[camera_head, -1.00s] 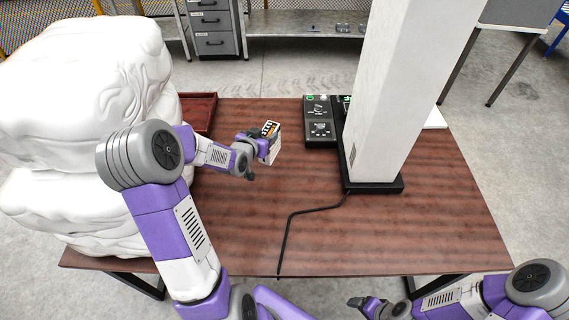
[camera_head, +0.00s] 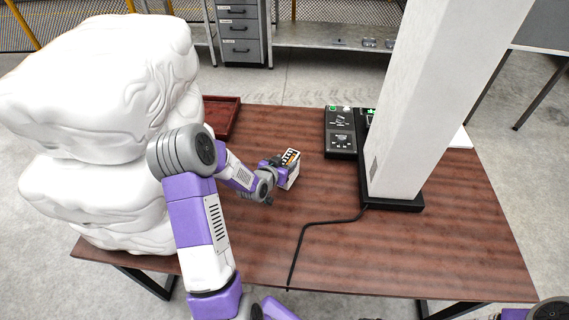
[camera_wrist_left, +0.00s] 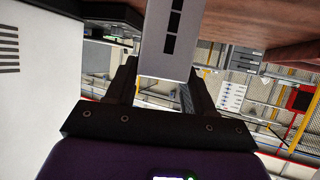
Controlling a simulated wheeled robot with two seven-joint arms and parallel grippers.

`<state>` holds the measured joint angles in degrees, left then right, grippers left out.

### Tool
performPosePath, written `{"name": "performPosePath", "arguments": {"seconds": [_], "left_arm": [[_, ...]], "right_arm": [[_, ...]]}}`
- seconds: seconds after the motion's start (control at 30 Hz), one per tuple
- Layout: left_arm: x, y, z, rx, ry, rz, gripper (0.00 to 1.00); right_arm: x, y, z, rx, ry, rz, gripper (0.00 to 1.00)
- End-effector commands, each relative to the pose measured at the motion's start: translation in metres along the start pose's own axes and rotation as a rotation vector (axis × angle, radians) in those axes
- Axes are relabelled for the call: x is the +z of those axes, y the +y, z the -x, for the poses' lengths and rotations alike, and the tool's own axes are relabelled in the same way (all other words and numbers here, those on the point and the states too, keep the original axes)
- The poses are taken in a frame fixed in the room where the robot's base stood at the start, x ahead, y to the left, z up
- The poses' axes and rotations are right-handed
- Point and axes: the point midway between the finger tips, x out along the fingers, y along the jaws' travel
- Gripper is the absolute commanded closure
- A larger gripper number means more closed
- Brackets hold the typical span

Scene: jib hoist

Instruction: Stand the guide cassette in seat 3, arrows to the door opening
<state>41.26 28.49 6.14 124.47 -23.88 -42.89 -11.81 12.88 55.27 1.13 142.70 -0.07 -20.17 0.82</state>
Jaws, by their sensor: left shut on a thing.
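The guide cassette (camera_head: 294,171), a small pale block with black and orange marks on its top face, is held above the table at its middle. My left gripper (camera_head: 282,164) is shut on it. In the left wrist view the cassette (camera_wrist_left: 162,60) is a light plate with a row of black marks, between the two dark fingers of the gripper (camera_wrist_left: 163,88). I cannot make out arrows, seat 3 or a door opening. Of my right arm only a small part shows at the lower right corner; its gripper is out of view.
A white column on a black base (camera_head: 396,202) stands on the brown table (camera_head: 445,245), with a black control box (camera_head: 340,143) left of it. A black cable (camera_head: 318,223) runs to the front edge. A dark red tray (camera_head: 219,121) and stacked white sacks (camera_head: 100,90) are left.

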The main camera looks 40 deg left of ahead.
Motion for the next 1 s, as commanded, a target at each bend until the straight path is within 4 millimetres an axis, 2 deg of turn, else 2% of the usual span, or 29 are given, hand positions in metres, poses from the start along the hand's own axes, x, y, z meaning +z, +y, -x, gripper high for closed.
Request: {"name": "performPosePath", "arguments": {"seconds": [0.17, 0.2, 0.33, 0.73, 0.87, 1.0], "left_arm": [[0.003, 0.0, -0.002, 0.0, 0.004, -0.001, 1.0], [0.003, 0.0, -0.001, 0.001, -0.001, 0.0, 0.41], [0.003, 0.0, -0.001, 0.001, -0.001, 0.0, 0.22], [-0.002, 0.0, 0.001, 0.0, -0.001, 0.001, 0.22], [-0.001, -0.001, 0.024, -0.001, -0.002, -0.001, 0.22], [-0.002, -0.001, 0.057, -0.002, -0.002, 0.0, 0.22]], "right_arm": [[0.0, 0.002, -0.005, 0.0, 0.0, 0.0, 0.21], [0.0, 0.002, -0.004, 0.0, 0.0, 0.0, 0.21], [0.0, 0.001, -0.004, 0.0, 0.0, 0.0, 0.21], [0.0, -0.001, 0.003, 0.0, 0.0, 0.0, 0.21], [0.0, -0.001, 0.004, 0.0, 0.0, 0.0, 0.21], [0.0, -0.003, 0.007, 0.0, 0.0, 0.0, 0.21]]}}
